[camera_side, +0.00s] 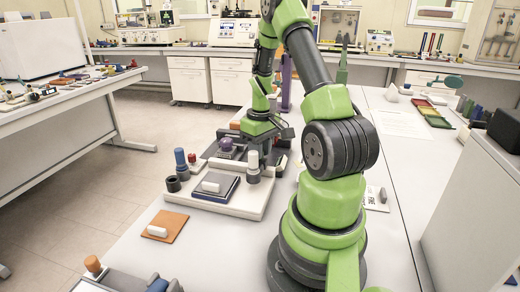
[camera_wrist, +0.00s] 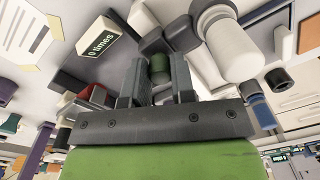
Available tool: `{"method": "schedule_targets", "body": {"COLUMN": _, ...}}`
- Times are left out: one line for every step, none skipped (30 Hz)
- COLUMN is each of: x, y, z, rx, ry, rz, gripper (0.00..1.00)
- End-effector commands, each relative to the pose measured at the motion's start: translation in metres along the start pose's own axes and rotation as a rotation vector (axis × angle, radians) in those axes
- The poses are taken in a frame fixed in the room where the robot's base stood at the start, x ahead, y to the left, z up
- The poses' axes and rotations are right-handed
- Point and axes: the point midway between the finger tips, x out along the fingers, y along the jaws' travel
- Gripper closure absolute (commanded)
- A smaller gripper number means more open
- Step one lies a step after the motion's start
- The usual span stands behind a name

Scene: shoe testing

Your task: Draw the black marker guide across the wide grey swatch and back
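My gripper (camera_side: 264,148) points down over the far part of the white board (camera_side: 235,208) in the side view. In the wrist view its two dark fingers (camera_wrist: 157,75) stand apart, with a dark green cylinder (camera_wrist: 160,68) between them. I cannot tell whether the fingers touch it or whether it is the black marker guide. A dark blue-grey square swatch (camera_side: 228,181) with a white block on it lies on the board, in front of the gripper. I cannot tell whether it is the wide grey swatch. My wrist hides part of the board's far side.
A white-topped cylinder (camera_side: 253,160) stands close to my gripper; a white cylinder fills the upper right wrist view (camera_wrist: 232,50). A blue peg (camera_side: 181,160) and black ring (camera_side: 172,184) stand left. An orange swatch (camera_side: 172,222) lies in front. A counter block (camera_wrist: 100,45) reads "0 times".

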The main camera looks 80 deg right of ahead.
Motion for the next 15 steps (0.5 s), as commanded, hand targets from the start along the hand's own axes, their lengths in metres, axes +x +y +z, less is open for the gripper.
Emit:
{"method": "schedule_targets", "body": {"x": 0.0, "y": 0.0, "z": 0.0, "rx": 0.0, "ry": 0.0, "rz": 0.0, "gripper": 0.88}}
{"method": "schedule_targets", "body": {"x": 0.0, "y": 0.0, "z": 0.0, "rx": 0.0, "ry": 0.0, "rz": 0.0, "gripper": 0.95}}
{"method": "schedule_targets", "body": {"x": 0.0, "y": 0.0, "z": 0.0, "rx": 0.0, "ry": 0.0, "rz": 0.0, "gripper": 1.0}}
{"method": "schedule_targets", "body": {"x": 0.0, "y": 0.0, "z": 0.0, "rx": 0.0, "ry": 0.0, "rz": 0.0, "gripper": 1.0}}
{"method": "schedule_targets", "body": {"x": 0.0, "y": 0.0, "z": 0.0, "rx": 0.0, "ry": 0.0, "rz": 0.0, "gripper": 1.0}}
{"method": "schedule_targets", "body": {"x": 0.0, "y": 0.0, "z": 0.0, "rx": 0.0, "ry": 0.0, "rz": 0.0, "gripper": 1.0}}
{"method": "schedule_targets", "body": {"x": 0.0, "y": 0.0, "z": -0.001, "rx": -0.001, "ry": 0.0, "rz": 0.0, "gripper": 1.0}}
{"method": "schedule_targets", "body": {"x": 0.0, "y": -0.001, "z": -0.002, "rx": -0.001, "ry": 0.001, "rz": 0.0, "gripper": 1.0}}
{"method": "schedule_targets", "body": {"x": 0.0, "y": -0.002, "z": -0.005, "rx": -0.003, "ry": 0.001, "rz": 0.001, "gripper": 1.0}}
{"method": "schedule_targets", "body": {"x": 0.0, "y": -0.004, "z": -0.009, "rx": -0.005, "ry": 0.002, "rz": 0.001, "gripper": 1.0}}
{"method": "schedule_targets", "body": {"x": 0.0, "y": -0.005, "z": -0.014, "rx": -0.006, "ry": 0.003, "rz": 0.002, "gripper": 1.0}}
{"method": "schedule_targets", "body": {"x": 0.0, "y": -0.009, "z": -0.021, "rx": -0.007, "ry": 0.003, "rz": 0.002, "gripper": 1.0}}
{"method": "schedule_targets", "body": {"x": 0.001, "y": -0.013, "z": -0.028, "rx": -0.008, "ry": 0.003, "rz": 0.001, "gripper": 1.0}}
{"method": "schedule_targets", "body": {"x": 0.001, "y": -0.016, "z": -0.036, "rx": -0.009, "ry": 0.005, "rz": 0.002, "gripper": 1.0}}
{"method": "schedule_targets", "body": {"x": 0.001, "y": -0.021, "z": -0.045, "rx": -0.01, "ry": 0.005, "rz": 0.003, "gripper": 1.0}}
